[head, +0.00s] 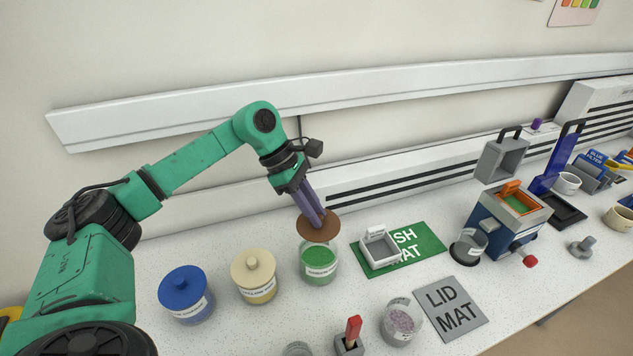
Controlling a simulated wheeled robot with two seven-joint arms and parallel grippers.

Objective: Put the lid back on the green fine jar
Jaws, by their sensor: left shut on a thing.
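The green fine jar (319,265) stands upright on the bench, a clear jar with green grains and a white label. My left gripper (315,218) comes down from above and is shut on a brown round lid (318,231). The lid is tilted and lies over the back part of the jar's mouth in the picture. I cannot tell whether it touches the rim. The lid's knob is hidden between the fingers. My right gripper is not in view.
A cream-lidded jar (254,275) and a blue-lidded jar (186,295) stand to the left. A green mat (428,240) with a white dish (379,249) is to the right. The lid mat (453,309) is bare. An open jar (400,322) and a red-handled tool (352,332) stand in front.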

